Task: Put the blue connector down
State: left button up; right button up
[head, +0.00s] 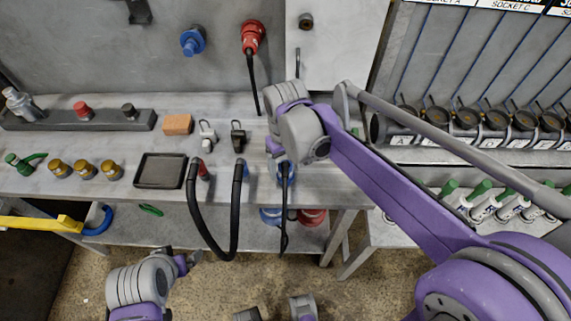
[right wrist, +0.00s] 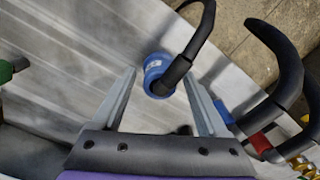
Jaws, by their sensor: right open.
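The blue connector (head: 286,172) is at the front part of the grey workbench (head: 330,188), partly hidden under my right arm. Its black cable hangs over the bench's front edge. In the right wrist view the blue connector (right wrist: 155,68) lies between the tips of my right gripper (right wrist: 160,76), with a gap on both sides. The fingers are open and hold nothing. In the head view the right gripper (head: 274,148) is largely hidden by its own wrist. My left gripper (head: 186,261) is in front of the bench, low in the picture; its finger state is unclear.
A blue socket (head: 192,41) and a red plug (head: 252,38) are on the wall panel. A black tray (head: 160,170), clips and brass parts occupy the bench's left side.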

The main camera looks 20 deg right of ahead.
notch_tip(320, 180, up, 12)
jog(key=shift+r+p, duration=0.1)
jog(key=shift+p, duration=0.45)
jog(key=s+d+f+m+t, duration=0.1)
jog(key=s+d+f+t, duration=0.1)
jog(key=s+f, duration=0.5)
jog(key=s+d+f+m+t, duration=0.1)
jog(key=s+d+f+t, duration=0.2)
jog(key=s+f, duration=0.5)
jog(key=shift+d+m, duration=0.4)
jog(key=shift+d, duration=0.4)
jog(key=shift+f, duration=0.1)
jog(key=r+p, duration=0.1)
jog(key=w+r+p, duration=0.1)
jog(key=r+p, duration=0.1)
jog(key=shift+r, duration=0.3)
